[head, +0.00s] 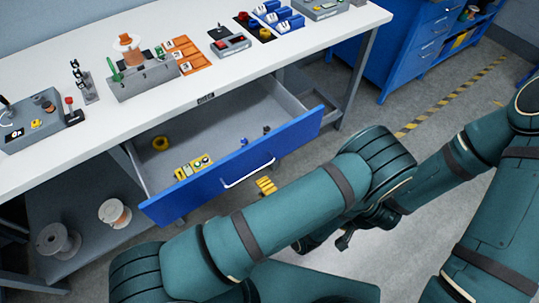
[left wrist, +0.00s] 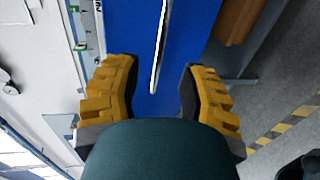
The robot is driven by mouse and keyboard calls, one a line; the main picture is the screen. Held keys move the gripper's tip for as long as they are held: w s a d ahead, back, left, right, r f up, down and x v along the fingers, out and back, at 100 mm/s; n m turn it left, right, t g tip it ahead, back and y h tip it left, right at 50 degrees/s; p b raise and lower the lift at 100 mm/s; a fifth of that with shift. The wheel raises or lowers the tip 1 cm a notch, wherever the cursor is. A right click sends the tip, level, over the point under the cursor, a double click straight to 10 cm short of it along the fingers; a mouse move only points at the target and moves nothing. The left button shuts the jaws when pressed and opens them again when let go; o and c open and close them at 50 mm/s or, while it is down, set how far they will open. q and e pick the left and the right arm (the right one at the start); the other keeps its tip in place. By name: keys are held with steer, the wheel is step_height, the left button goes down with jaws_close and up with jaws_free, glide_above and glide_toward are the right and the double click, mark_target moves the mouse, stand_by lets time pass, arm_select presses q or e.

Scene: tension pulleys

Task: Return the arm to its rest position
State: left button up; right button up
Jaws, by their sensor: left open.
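My left arm (head: 285,215) reaches across the head view in front of the workbench. My left gripper (head: 266,186) shows there only as yellow finger pads past the forearm, just outside the open drawer's blue front (head: 290,138). In the left wrist view the left gripper (left wrist: 157,85) is open, its two yellow-padded fingers wide apart with nothing between them. The blue front and its pale handle (left wrist: 160,45) lie beyond the fingers. My right arm (head: 480,150) is at the right of the head view; its gripper cannot be made out.
Fixtures and orange trays (head: 185,55) stand on the white bench (head: 60,85). Spools (head: 58,242) lie on the lower shelf. A blue cabinet (head: 420,45) stands behind; floor right of the bench is clear.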

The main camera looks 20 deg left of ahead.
arm_select(q)
steer(key=s+a+f+n+g, duration=0.3)
steer(key=s+a+n+g, duration=0.2)
steer(key=s+n+g, duration=0.45)
steer(key=s+d+f+n+g+h, duration=0.1)
steer(key=s+d+n+g+h, duration=0.6)
steer(key=n, duration=0.7)
steer(key=w+d+r+n+t+h, duration=0.3)
steer(key=w+n+h, duration=0.4)
steer(key=n, duration=0.7)
steer(key=w+a+r+n+t+h, duration=0.1)
steer(key=w+a+n+t, duration=0.2)
steer(key=w+n+t, duration=0.2)
steer(key=n, duration=0.3)
steer(key=shift+w+a+h, duration=0.15)
steer(key=shift+w+h, duration=0.15)
steer(key=shift+w, duration=0.1)
